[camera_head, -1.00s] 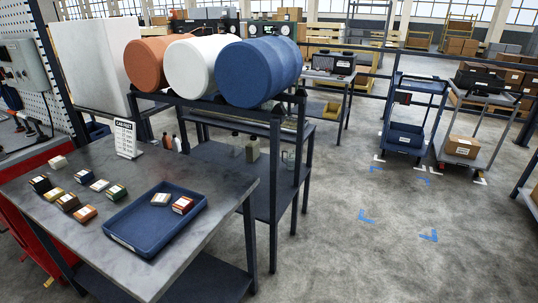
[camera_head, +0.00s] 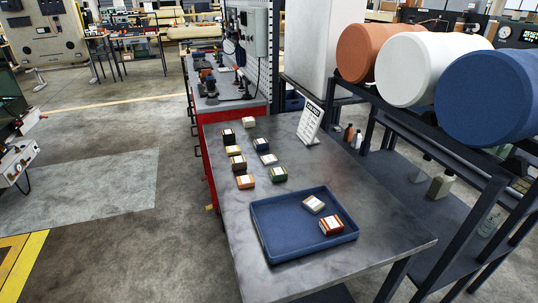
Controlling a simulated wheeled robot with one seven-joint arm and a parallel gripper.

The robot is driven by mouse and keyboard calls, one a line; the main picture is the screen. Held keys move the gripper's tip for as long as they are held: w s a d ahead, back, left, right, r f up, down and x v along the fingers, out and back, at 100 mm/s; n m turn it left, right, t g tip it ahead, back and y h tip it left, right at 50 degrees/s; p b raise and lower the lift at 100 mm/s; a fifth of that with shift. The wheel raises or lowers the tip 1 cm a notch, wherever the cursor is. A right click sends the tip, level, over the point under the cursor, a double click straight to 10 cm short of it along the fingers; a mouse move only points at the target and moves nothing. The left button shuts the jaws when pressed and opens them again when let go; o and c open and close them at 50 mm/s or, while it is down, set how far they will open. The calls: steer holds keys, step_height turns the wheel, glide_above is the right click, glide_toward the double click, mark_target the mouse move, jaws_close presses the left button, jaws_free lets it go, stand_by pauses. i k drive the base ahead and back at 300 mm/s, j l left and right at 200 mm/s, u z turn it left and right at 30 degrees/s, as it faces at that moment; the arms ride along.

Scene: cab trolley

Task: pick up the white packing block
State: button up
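A large white block (camera_head: 309,48) stands upright behind the worktable, left of the drums. A small off-white block (camera_head: 248,122) lies at the far end of the grey worktable (camera_head: 345,185). I cannot tell for certain which of these is the white packing block. Several small coloured boxes with pale labels, such as a green one (camera_head: 278,174) and an orange one (camera_head: 245,182), lie near the small block. My gripper is not in view.
A blue tray (camera_head: 285,245) on the near part of the table holds a pale-topped box (camera_head: 313,204) and a red-brown box (camera_head: 331,225). A sign (camera_head: 310,122) stands at the table's edge. Large drums (camera_head: 420,70) rest on a rack at right. Floor left of the table is open.

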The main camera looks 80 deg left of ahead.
mark_target(271, 159)
steer(key=i+u, duration=0.75)
steer(key=i+l+u, duration=0.2)
steer(key=u, duration=0.2)
steer(key=i+u, duration=0.2)
steer(key=u, duration=0.3)
steer(key=i+u, duration=0.25)
steer(key=u, duration=0.2)
steer(key=i+u, duration=0.2)
steer(key=u, duration=0.3)
steer(key=i+l+u, duration=0.15)
steer(key=u, duration=0.3)
steer(key=i+u, duration=0.25)
steer(key=k+l, duration=0.05)
